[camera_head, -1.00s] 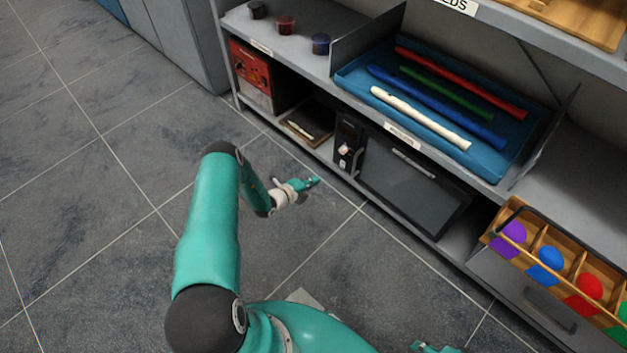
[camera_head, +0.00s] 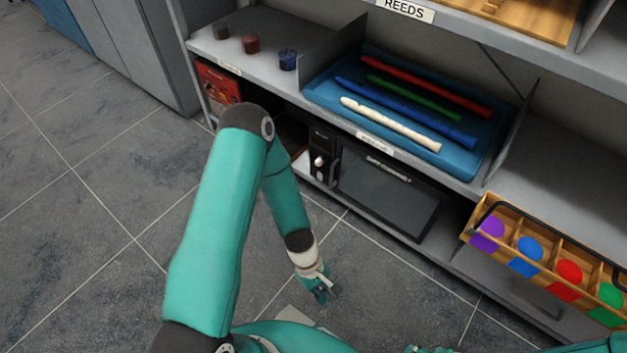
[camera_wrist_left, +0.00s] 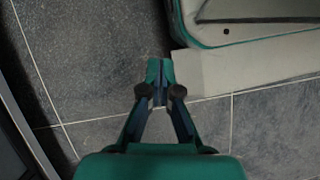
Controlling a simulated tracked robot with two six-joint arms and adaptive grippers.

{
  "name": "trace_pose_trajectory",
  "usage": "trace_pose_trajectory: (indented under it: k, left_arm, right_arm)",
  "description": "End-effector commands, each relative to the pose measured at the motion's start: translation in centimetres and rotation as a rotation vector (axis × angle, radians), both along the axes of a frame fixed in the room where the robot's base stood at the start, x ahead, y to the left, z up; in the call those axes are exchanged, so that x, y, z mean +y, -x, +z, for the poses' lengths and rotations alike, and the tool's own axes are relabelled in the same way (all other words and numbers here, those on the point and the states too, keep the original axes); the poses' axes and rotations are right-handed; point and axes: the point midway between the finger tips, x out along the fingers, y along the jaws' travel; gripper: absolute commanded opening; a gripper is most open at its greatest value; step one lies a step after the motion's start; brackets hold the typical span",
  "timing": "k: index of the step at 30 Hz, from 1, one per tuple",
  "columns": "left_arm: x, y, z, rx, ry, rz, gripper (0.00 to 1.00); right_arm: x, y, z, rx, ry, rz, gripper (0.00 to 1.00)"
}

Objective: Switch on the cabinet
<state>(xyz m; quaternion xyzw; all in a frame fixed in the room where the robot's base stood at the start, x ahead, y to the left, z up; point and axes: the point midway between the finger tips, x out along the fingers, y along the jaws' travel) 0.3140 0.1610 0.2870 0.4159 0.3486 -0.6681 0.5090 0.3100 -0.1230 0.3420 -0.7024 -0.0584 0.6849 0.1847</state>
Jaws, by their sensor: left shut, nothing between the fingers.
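The cabinet (camera_head: 392,200) is a dark box with a glassy front on the lower shelf. A narrow black control panel with a small pale knob or switch (camera_head: 319,161) stands at its left end. My left gripper (camera_head: 322,294) is over the floor in front of the shelf, well below the panel in the picture and apart from it. In the left wrist view its fingers (camera_wrist_left: 160,68) are shut with nothing between them. A teal part at the bottom edge of the head view looks like my right gripper (camera_head: 428,349), mostly cut off.
Above the cabinet, a blue tray (camera_head: 320,92) holds several coloured flutes. A red box (camera_head: 218,84) stands left on the lower shelf, partly behind my arm. The tiled floor before the shelf is free.

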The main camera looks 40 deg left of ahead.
Motion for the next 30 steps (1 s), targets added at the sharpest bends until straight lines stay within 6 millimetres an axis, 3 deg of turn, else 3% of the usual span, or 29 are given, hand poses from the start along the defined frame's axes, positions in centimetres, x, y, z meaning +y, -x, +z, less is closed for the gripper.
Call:
trace_pose_trajectory:
  k: [3, 6, 9, 13, 20, 23, 30]
  left_arm:
    - [-0.8, 0.6, 2.2, -0.239, -0.027, -0.477, 0.00]
    - [-2.0, 0.6, 3.7, -0.405, -0.024, -0.767, 0.00]
    - [-3.0, 0.4, 4.8, -0.520, -0.015, -0.946, 0.00]
    - [-3.8, 0.4, 5.5, -0.589, -0.007, -1.047, 0.00]
    - [-3.8, 0.4, 5.6, -0.595, -0.006, -1.056, 0.00]
    - [-3.8, 0.4, 5.5, -0.594, -0.007, -1.054, 0.00]
    - [-3.8, 0.4, 5.5, -0.592, -0.006, -1.053, 0.00]
  right_arm:
    - [0.0, 0.0, 0.0, 0.000, 0.000, 0.000, 0.53]
    - [0.0, 0.0, 0.0, 0.000, 0.000, 0.000, 0.53]
    - [0.0, 0.0, 0.0, 0.000, 0.000, 0.000, 0.53]
    - [0.0, 0.0, 0.0, 0.000, 0.000, 0.000, 0.53]
    - [0.0, 0.0, 0.0, 0.000, 0.000, 0.000, 0.53]
    - [0.0, 0.0, 0.0, 0.000, 0.000, 0.000, 0.42]
    - [0.0, 0.0, 0.0, 0.000, 0.000, 0.000, 0.42]
